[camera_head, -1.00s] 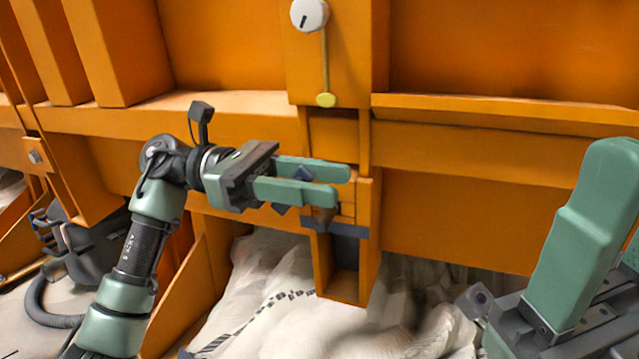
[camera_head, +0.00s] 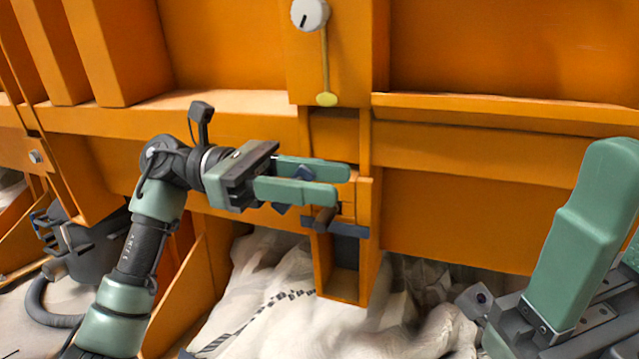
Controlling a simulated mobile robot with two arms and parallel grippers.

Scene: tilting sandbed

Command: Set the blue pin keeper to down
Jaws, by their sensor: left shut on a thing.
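My left gripper (camera_head: 342,184) reaches in from the left at the orange post's latch. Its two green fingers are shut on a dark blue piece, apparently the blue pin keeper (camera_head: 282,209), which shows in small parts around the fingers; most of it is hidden. Just below the fingertips, a brown pin end (camera_head: 325,219) sits beside a dark blue bar (camera_head: 350,231) across the orange bracket. I cannot tell whether this bar joins the held piece. A green part of my right arm's end is at the right edge; whether it is open or shut does not show.
A white dial (camera_head: 309,14) with a yellow-tipped rod (camera_head: 326,99) is above the latch on the orange frame (camera_head: 480,150). White bags (camera_head: 280,290) lie below. A dark hose (camera_head: 45,305) is at lower left.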

